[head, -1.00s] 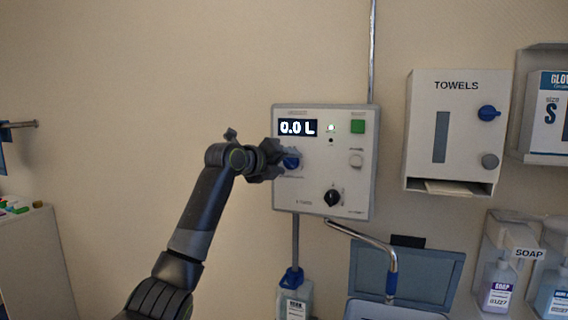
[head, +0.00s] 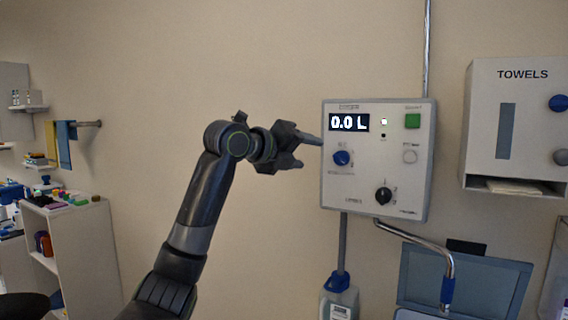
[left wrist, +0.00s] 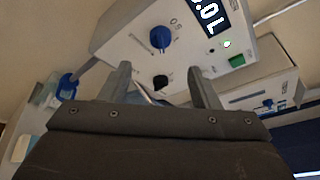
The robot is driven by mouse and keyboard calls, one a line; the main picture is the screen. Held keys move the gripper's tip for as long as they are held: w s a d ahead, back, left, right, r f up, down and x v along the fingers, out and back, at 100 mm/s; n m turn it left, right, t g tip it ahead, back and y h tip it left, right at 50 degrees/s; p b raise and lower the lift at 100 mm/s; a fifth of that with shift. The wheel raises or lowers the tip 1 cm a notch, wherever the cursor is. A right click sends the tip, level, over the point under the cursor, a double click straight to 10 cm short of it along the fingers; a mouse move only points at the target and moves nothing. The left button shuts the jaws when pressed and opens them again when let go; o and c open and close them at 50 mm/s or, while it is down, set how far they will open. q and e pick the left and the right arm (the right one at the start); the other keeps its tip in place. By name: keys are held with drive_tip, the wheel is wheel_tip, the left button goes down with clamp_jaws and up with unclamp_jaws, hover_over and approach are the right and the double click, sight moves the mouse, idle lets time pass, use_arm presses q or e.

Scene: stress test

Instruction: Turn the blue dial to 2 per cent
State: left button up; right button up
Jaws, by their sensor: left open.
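The blue dial (head: 342,158) sits at the left of a grey wall panel (head: 335,188), below a display (head: 349,122) reading "0.0 L". It also shows in the left wrist view (left wrist: 160,39), beyond my fingers; its exact pointer setting is too small to read. My left gripper (head: 308,152) is open and empty, just left of the dial and apart from it. Its two fingers also show in the left wrist view (left wrist: 160,74), with the dial above the gap between them. My right gripper is not in view.
A towel dispenser (head: 483,130) hangs right.

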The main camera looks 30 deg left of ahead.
use_arm(q)
drive_tip(key=b+v, duration=0.1)
drive_tip(key=v, duration=0.5)
idle(0.4)
